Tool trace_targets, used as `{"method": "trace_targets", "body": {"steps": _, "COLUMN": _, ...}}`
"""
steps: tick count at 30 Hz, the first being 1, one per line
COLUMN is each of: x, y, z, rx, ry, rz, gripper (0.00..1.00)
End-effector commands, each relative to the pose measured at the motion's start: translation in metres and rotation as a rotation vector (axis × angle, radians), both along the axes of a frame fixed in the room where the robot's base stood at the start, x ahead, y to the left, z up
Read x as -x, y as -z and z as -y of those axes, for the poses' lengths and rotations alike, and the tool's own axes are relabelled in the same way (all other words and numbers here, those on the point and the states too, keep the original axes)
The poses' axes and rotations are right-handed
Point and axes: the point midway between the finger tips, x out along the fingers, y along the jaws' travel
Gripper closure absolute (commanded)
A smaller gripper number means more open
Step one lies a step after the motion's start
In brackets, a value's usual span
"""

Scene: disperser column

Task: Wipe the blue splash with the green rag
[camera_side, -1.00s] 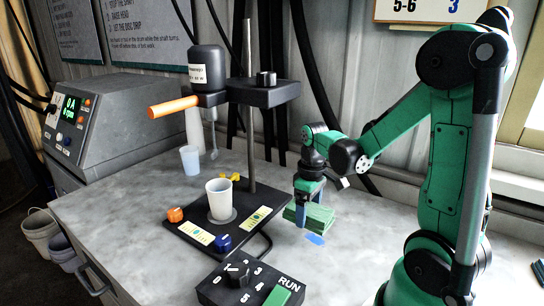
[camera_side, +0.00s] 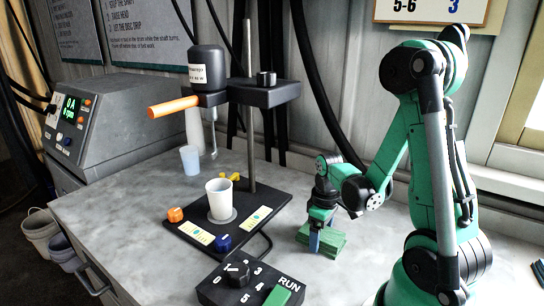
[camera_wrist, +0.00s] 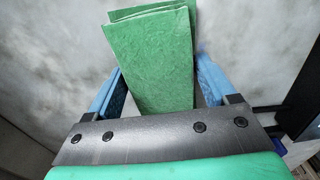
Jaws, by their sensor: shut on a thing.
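The green rag (camera_side: 332,240) is a folded stack low at the worktop, on the right of the stand. My gripper (camera_side: 317,238) points down at it, with its blue fingers on either side. In the wrist view the rag (camera_wrist: 150,60) lies between the two blue fingers (camera_wrist: 160,82), and my gripper is shut on it. I cannot see the blue splash in either current view; the rag and fingers cover the place where it showed earlier. Whether any of it remains underneath cannot be told.
A black stand base (camera_side: 190,225) holds a white cup (camera_side: 219,199), left of my gripper. A black control box (camera_side: 215,290) with a dial and green RUN button is at the front. A bluish cup (camera_side: 190,160) stands farther back. The worktop in front of the rag is clear.

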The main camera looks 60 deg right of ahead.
Motion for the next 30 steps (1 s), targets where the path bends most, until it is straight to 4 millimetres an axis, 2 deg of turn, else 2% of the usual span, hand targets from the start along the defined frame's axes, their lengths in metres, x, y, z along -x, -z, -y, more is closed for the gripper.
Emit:
{"method": "trace_targets", "body": {"steps": 12, "x": -0.036, "y": -0.002, "z": -0.002, "rx": 0.004, "ry": -0.004, "rz": 0.007, "gripper": 0.71}}
{"method": "trace_targets", "body": {"steps": 16, "x": -0.033, "y": -0.025, "z": -0.003, "rx": 0.005, "ry": -0.003, "rz": 0.008, "gripper": 0.71}}
{"method": "trace_targets", "body": {"steps": 30, "x": -0.033, "y": -0.066, "z": -0.003, "rx": 0.005, "ry": -0.002, "rz": 0.008, "gripper": 0.71}}
